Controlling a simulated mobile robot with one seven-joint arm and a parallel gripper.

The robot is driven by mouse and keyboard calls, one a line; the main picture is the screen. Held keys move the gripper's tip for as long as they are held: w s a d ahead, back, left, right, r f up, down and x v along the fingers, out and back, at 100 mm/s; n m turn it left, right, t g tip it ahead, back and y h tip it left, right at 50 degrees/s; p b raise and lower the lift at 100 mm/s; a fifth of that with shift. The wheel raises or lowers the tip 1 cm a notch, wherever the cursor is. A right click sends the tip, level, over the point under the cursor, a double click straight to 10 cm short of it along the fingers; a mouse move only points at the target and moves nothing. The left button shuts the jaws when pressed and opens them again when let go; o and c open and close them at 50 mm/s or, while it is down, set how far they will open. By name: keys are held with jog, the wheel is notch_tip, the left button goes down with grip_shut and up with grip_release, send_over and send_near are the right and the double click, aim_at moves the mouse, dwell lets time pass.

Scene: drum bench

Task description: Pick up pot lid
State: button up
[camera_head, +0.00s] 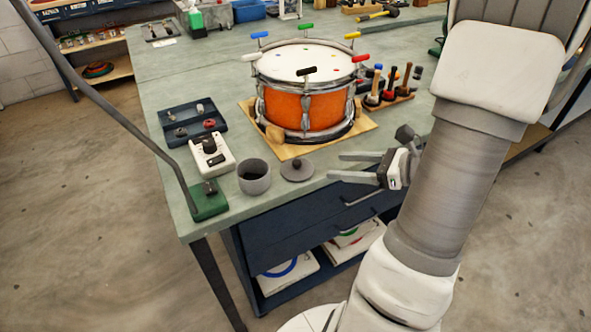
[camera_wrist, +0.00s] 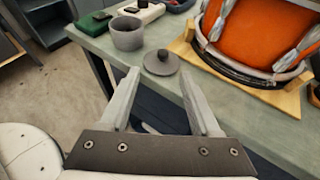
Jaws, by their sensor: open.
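The pot lid (camera_head: 297,170) is a small dark grey disc with a round knob. It lies flat on the bench top near the front edge. It also shows in the wrist view (camera_wrist: 161,65), beyond the fingers and between their lines. The grey pot (camera_head: 254,177) stands open and upright just left of the lid, and it shows in the wrist view (camera_wrist: 127,35). My gripper (camera_head: 335,166) is open and empty, to the right of the lid with its fingers pointing toward it. In the wrist view both fingers (camera_wrist: 166,73) are spread apart and touch nothing.
An orange drum (camera_head: 300,103) on a wooden board (camera_head: 355,128) stands behind the lid. A white meter box (camera_head: 211,155), a dark tray (camera_head: 190,118) and a green stand base (camera_head: 208,204) are to the left. Mallets (camera_head: 390,85) stand right of the drum.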

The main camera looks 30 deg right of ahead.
jog(key=b, duration=0.1)
send_near(296, 161)
jog(key=x, duration=0.4)
jog(key=shift+s+a+f, duration=0.1)
jog(key=shift+a+f, duration=0.15)
jog(key=shift+a, duration=0.2)
jog(key=shift+w+d+b+x, duration=0.15)
jog(key=shift+b+x, duration=0.35)
jog(key=shift+x, duration=0.9)
jog(key=shift+w+d+b+x, duration=0.1)
jog(key=shift+b+x, duration=0.35)
jog(key=shift+x, duration=0.9)
jog(key=shift+r, duration=0.15)
grip_shut()
